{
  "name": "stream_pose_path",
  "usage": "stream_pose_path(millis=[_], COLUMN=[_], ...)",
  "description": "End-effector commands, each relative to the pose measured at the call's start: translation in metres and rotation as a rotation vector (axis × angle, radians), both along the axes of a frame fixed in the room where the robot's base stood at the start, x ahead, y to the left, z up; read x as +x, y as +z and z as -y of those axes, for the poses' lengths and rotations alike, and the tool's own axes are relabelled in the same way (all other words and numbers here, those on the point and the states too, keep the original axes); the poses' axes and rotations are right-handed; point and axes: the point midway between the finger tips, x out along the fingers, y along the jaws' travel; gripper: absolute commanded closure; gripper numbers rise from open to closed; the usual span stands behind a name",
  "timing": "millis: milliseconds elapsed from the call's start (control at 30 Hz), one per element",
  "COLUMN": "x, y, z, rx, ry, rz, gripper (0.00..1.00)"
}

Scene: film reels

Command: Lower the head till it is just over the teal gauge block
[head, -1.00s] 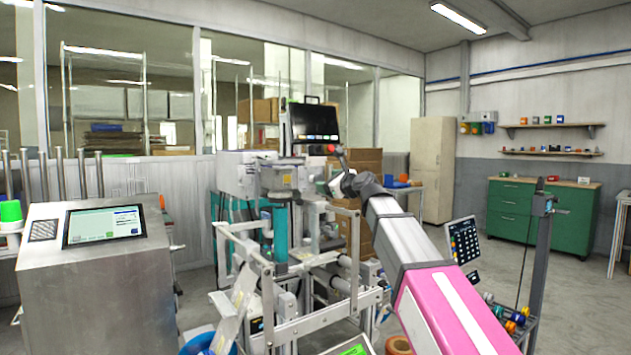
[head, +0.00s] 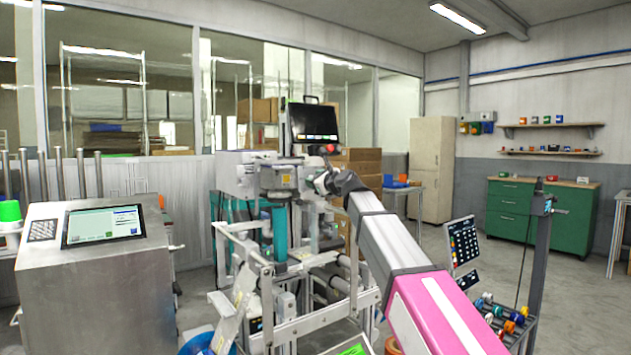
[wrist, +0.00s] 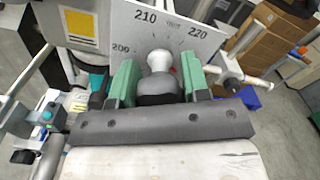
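My gripper (head: 322,183) is at the right side of the machine's grey head (head: 279,178) in the head view. In the wrist view, the green fingers of my gripper (wrist: 160,72) stand apart, one on each side of a pale rounded knob (wrist: 159,60) with a dark part nearer the camera. I cannot tell whether the fingers press on it. Behind the knob is a white scale plate (wrist: 188,38) marked 200, 210 and 220. A small teal piece (wrist: 97,83) shows left of the left finger; I cannot tell whether it is the gauge block. The gap under the head is unclear.
The machine's metal frame (head: 325,322) fills the space in front. A steel cabinet with a screen (head: 104,226) stands left. A rack with a keypad (head: 464,241) stands right. Open floor lies behind it.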

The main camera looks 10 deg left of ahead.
Motion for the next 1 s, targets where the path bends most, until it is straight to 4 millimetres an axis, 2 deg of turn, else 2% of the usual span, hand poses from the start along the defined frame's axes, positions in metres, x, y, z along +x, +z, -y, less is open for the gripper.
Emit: stream_pose_path(millis=[467, 1000], x=[-0.0006, -0.0004], y=[-0.0001, 0.0015], z=[-0.0001, -0.0005], rx=[-0.086, -0.401], ry=[0.001, -0.002], rz=[0.100, 0.474], gripper=[0.81, 0.81])
